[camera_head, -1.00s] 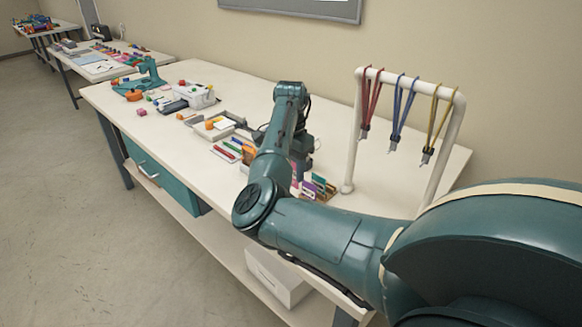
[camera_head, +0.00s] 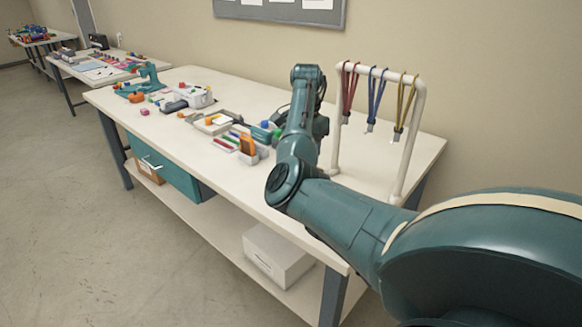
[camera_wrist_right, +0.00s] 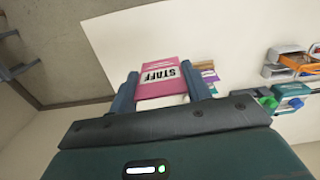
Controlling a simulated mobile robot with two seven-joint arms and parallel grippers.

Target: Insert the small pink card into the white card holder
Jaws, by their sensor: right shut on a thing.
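A pink card marked "STAFF" (camera_wrist_right: 160,77) sits between the two fingers of my right gripper (camera_wrist_right: 160,88) in the right wrist view. The gripper is shut on it, and a white strip shows at the card's lower edge. The card is above the pale tabletop. In the head view my right arm reaches in from the right over the table; its gripper and the card are hidden behind the arm. I cannot make out the white card holder for certain in either view. My left gripper is not in view.
A white stand with red, blue and yellow lanyards (camera_head: 335,120) rises right of my arm. Trays, markers and a white bin (camera_head: 197,97) lie left of it on the table (camera_head: 240,187). In the wrist view, colored cards (camera_wrist_right: 208,74) show beside the right finger.

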